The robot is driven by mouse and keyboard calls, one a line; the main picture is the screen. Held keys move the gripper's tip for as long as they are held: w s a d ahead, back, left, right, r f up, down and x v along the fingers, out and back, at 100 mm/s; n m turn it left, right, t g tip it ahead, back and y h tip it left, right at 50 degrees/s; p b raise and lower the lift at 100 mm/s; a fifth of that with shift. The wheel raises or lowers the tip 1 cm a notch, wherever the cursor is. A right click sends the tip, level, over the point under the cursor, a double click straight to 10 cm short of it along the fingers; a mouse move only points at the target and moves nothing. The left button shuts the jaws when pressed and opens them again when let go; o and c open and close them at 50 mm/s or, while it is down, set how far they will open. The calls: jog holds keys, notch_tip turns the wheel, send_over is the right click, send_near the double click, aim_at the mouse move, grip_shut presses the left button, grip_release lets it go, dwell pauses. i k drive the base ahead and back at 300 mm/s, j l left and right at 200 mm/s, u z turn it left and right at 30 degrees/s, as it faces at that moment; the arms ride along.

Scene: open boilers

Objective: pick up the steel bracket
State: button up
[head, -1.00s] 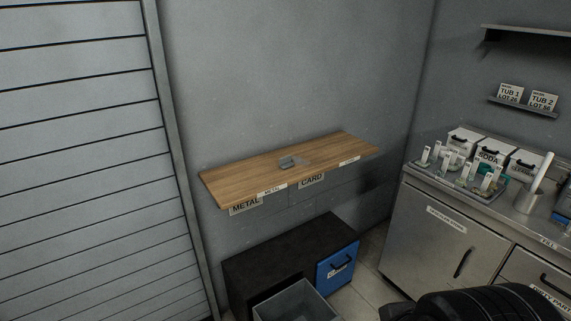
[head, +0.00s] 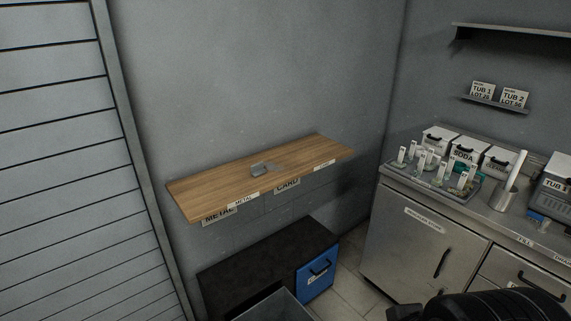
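A small grey metal piece (head: 262,169), which looks like the steel bracket, lies on the wooden wall shelf (head: 205,189), near its middle. It is small in the head view, so its exact shape is hard to make out. A flat greyish patch shows just right of it; I cannot tell whether it is part of the same piece. My gripper is not in view; only a dark part of my arm shows at the bottom right, well apart from the shelf.
Labels METAL and CARD (head: 287,185) hang below the shelf. At right, a steel counter (head: 420,245) carries a tray of upright items and white tubs. Floor shows between them.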

aim_at(257, 170)
jog(key=i+l+z, duration=0.8)
jog(key=i+z, duration=0.25)
jog(key=i+u, duration=0.25)
jog(key=u, duration=0.2)
jog(key=i+u, duration=0.25)
jog(key=u, duration=0.15)
jog(key=i+u, duration=0.25)
jog(key=u, duration=0.2)
jog(key=i+l+u, duration=0.2)
jog(key=u, duration=0.25)
jog(key=i+l+u, duration=0.1)
jog(key=i+u, duration=0.15)
jog(key=u, duration=0.2)
jog(key=i+l+u, duration=0.15)
jog(key=u, duration=0.25)
jog(key=i+l+u, duration=0.25)
jog(key=u, duration=0.2)
jog(key=i+l+u, duration=0.15)
jog(key=l+u, duration=0.25)
jog(key=j, duration=0.1)
